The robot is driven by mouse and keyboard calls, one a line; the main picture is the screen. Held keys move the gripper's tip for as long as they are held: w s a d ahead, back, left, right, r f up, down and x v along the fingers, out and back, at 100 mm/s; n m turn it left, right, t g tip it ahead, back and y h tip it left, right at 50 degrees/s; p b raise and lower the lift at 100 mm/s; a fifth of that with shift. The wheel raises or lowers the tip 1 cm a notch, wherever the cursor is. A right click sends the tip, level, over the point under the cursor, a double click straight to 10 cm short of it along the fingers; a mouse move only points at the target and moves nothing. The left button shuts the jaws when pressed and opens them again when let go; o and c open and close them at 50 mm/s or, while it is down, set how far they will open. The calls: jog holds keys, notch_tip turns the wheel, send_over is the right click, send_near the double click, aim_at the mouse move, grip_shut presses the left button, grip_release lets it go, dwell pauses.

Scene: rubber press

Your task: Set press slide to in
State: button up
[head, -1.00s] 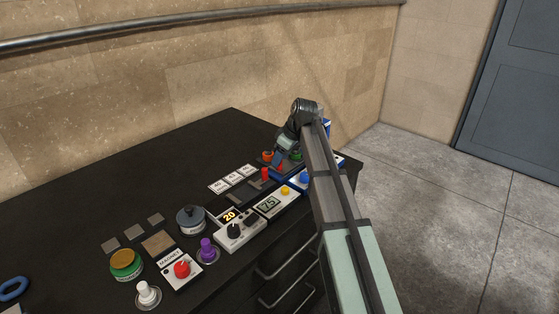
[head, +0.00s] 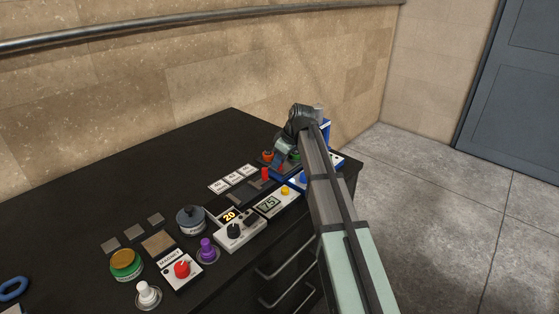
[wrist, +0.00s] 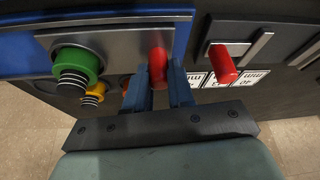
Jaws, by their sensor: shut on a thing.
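In the wrist view a red handle (wrist: 157,64) stands out from a grey plate on the blue press panel (wrist: 112,20). My gripper (wrist: 159,80) is shut on this handle, with one blue finger on each side. In the head view my gripper (head: 282,158) is low over the far right end of the bench, at the blue unit (head: 325,131). My wrist and arm hide most of that unit there, and the held handle cannot be made out.
A second red knob (wrist: 222,65) stands close right of my fingers. A green knob (wrist: 75,66) and an orange knob (wrist: 95,92) are to the left. Several control boxes and knobs line the bench's front; the black bench top (head: 150,175) behind them is mostly clear.

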grip_shut()
jog(key=w+d, duration=0.5)
jog(key=w, duration=0.1)
jog(key=shift+d, duration=0.4)
jog(key=o, duration=0.8)
grip_release()
jog(key=shift+s+r, duration=0.1)
jog(key=v, duration=1.3)
jog(key=shift+d+r, duration=0.1)
jog(key=shift+r, duration=0.2)
